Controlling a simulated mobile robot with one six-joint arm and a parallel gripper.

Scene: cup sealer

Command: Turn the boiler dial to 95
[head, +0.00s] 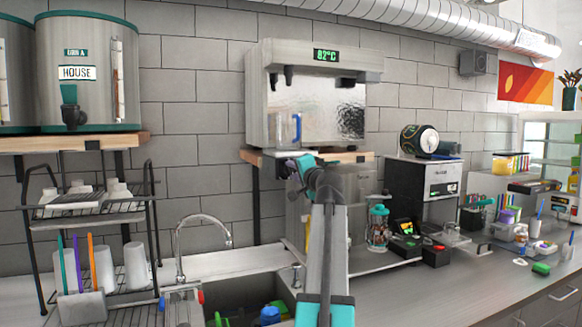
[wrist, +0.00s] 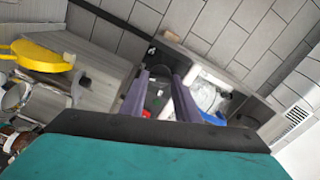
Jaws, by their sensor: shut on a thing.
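The boiler (head: 360,65) is a steel box on a wall shelf, and its green display (head: 326,55) reads 82°C. My gripper (head: 305,163) is in front of the boiler's lower edge in the head view, at the end of my raised arm. The wrist, angled and close, hides what is behind it there, so I cannot make out the dial in that view. In the wrist view, the two purple fingers of my gripper (wrist: 166,94) reach forward and are shut on a dark part between them, which seems to be the dial (wrist: 158,90); its markings are not readable.
A blue-handled clear pitcher (head: 284,130) stands at the boiler's front left. The wooden shelf (head: 345,157) runs under the boiler. Below are a sink with a tap (head: 205,222) and a counter with machines on the right. A cup rack (head: 88,210) stands on the left.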

